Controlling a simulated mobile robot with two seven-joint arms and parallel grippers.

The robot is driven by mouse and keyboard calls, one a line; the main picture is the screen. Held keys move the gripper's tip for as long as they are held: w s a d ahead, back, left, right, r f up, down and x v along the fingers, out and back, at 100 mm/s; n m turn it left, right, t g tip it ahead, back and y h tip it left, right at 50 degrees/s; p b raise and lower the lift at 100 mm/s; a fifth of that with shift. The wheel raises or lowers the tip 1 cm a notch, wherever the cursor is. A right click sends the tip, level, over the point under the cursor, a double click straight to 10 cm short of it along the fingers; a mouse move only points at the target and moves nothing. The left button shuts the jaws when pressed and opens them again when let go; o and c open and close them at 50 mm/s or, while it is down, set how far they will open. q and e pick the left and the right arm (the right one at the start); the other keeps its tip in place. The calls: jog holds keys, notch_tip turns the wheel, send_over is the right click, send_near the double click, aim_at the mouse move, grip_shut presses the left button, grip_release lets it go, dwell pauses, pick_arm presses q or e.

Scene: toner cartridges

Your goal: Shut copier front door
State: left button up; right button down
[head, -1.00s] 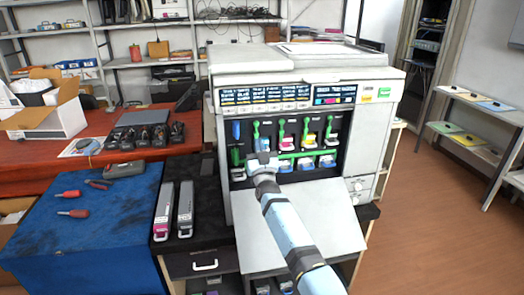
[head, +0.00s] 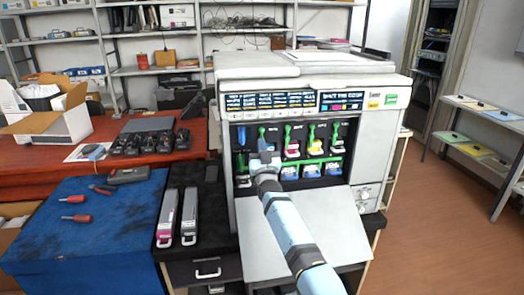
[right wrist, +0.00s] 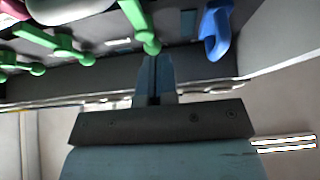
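The copier (head: 300,75) stands in the middle of the head view. Its front door (head: 325,228) is a pale grey panel, folded down open and sloping toward me, and the inside of the bay shows. My right gripper (head: 264,160) is in front of the left part of the bay, above the lowered door. In the right wrist view its two fingers (right wrist: 155,78) lie together, shut with nothing seen between them. The fingertips are near a green lever (right wrist: 140,27) and a blue lever (right wrist: 215,32); I cannot tell whether they touch. My left gripper is out of view.
Two long cartridges (head: 190,217) lie on the black surface left of the copier. A blue bench (head: 85,240) with screwdrivers and a red table (head: 190,160) are further left. Open floor (head: 440,225) is to the right, before a wall shelf (head: 480,125).

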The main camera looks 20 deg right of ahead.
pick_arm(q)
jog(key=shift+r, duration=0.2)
pick_arm(e)
jog(key=shift+s+r, duration=0.1)
pick_arm(q)
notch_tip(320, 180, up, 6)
jog(key=p, duration=0.7)
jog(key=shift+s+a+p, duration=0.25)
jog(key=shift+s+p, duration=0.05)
jog(key=shift+p, duration=0.05)
pick_arm(e)
jog(key=s+a, duration=0.2)
jog(key=s, duration=0.7)
jog(key=shift+s+a, duration=0.2)
jog(key=shift+s, duration=0.1)
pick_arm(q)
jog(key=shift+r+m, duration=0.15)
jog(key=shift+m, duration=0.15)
